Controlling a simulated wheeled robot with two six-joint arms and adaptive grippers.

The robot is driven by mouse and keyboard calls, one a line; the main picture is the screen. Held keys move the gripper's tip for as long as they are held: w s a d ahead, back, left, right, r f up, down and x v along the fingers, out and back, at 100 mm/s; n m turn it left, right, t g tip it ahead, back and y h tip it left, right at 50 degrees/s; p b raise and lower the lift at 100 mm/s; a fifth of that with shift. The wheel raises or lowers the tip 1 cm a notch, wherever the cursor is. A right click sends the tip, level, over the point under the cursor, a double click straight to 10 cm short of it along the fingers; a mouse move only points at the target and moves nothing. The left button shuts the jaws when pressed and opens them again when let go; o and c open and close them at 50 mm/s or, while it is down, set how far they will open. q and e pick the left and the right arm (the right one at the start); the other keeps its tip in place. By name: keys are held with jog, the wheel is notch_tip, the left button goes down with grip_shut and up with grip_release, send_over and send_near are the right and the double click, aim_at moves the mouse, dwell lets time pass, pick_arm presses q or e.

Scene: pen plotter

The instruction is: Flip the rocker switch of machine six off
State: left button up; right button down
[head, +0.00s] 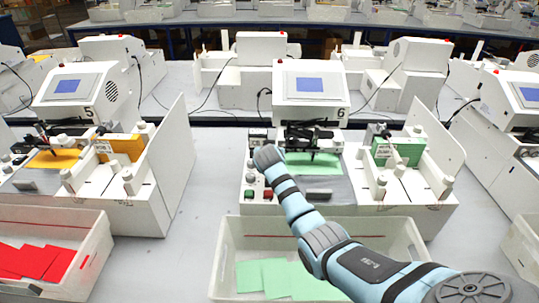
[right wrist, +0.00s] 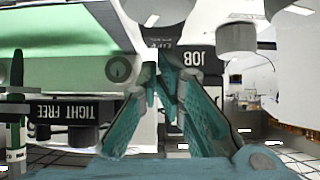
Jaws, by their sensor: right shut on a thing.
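Machine six (head: 312,85) is white, with a blue screen and a "6" on its head. My right arm reaches in from the bottom right to its left front. My right gripper (right wrist: 160,88) shows in the right wrist view with its teal fingers closed together at the tips, on a small part of the machine beside dark label plates. The fingertips hide most of that part, so I cannot tell what it is. In the head view the wrist hides the fingers. I cannot make out the rocker switch. My left gripper is not in view.
A white bin (head: 228,262) with green sheets stands in front of machine six, under my arm. Machine five (head: 72,85) is at left, with a bin of red sheets (head: 40,262). A "TIGHT FREE" plate (right wrist: 75,110) is left of my fingers. Bare table lies between the machines.

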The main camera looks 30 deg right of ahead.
jog(key=shift+s+d+p, duration=0.1)
jog(key=shift+s+p, duration=0.5)
jog(key=shift+s, duration=0.05)
jog(key=shift+s+f+p, duration=0.2)
jog(key=shift+s+p, duration=0.05)
jog(key=shift+p, duration=0.05)
jog(key=r+p, duration=0.2)
jog(key=r, duration=0.1)
jog(key=r+p, duration=0.1)
jog(key=shift+w+r+p, duration=0.35)
jog(key=shift+p, duration=0.05)
jog(key=s+a+r, duration=0.3)
jog(key=s+r, duration=0.2)
jog(key=r, duration=0.3)
jog(key=shift+b, duration=0.4)
